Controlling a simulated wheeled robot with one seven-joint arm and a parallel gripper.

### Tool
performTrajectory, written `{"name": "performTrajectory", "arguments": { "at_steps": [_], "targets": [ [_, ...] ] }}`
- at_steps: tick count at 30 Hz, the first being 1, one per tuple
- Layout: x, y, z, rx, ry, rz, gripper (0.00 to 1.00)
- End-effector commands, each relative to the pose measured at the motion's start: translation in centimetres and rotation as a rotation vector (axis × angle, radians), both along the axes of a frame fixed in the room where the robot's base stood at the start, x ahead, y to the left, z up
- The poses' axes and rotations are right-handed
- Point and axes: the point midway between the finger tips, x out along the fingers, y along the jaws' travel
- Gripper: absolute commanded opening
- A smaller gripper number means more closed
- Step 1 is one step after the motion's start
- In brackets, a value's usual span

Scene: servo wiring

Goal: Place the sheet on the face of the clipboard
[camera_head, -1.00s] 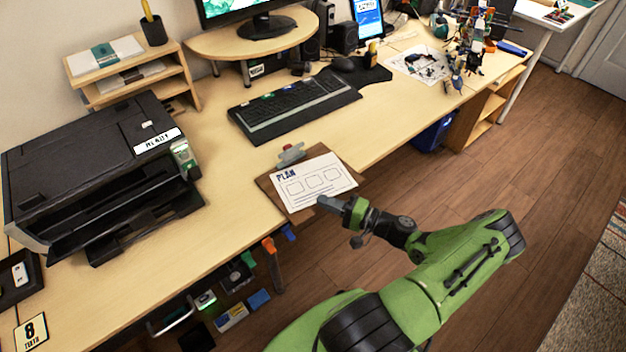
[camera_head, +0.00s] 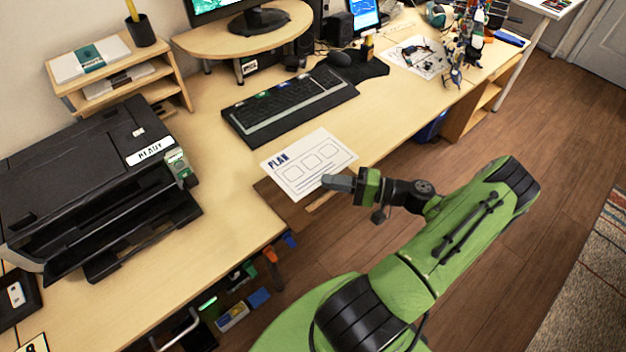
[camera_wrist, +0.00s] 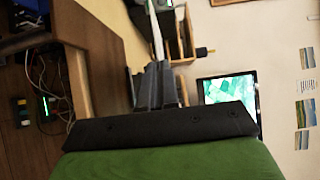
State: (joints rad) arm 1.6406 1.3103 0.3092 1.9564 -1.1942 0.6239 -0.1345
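The white sheet (camera_head: 308,163), printed PLAN with several boxes, is in the head view at the desk's front edge. My gripper (camera_head: 338,182) is at its lower right edge. In the wrist view the fingers (camera_wrist: 156,88) are together, with the sheet (camera_wrist: 157,32) seen nearly edge-on between them. The brown clipboard (camera_head: 277,202) shows only as a dark strip left of and below the sheet. Its clip is hidden behind the sheet. The sheet appears raised over the clipboard, but the gap cannot be judged.
A black keyboard (camera_head: 290,105) lies behind the sheet. A black printer (camera_head: 85,175) stands at the left, with a wooden shelf (camera_head: 68,92) behind it. A monitor stand (camera_head: 245,40) is at the back. Bare desk (camera_head: 225,215) lies between printer and clipboard.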

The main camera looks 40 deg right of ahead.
Motion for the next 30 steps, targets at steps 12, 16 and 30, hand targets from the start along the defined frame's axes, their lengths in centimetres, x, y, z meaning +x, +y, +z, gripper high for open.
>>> {"name": "performTrajectory", "arguments": {
  "at_steps": [12, 16, 30],
  "targets": [
    [-0.3, 0.1, -8.0, 0.003, 0.002, 0.01, 0.0],
    [-0.4, 0.1, -9.9, 0.002, 0.003, 0.01, 0.0],
    [-0.3, 0.1, -10.0, 0.001, 0.002, 0.009, 0.24]
  ]
}}
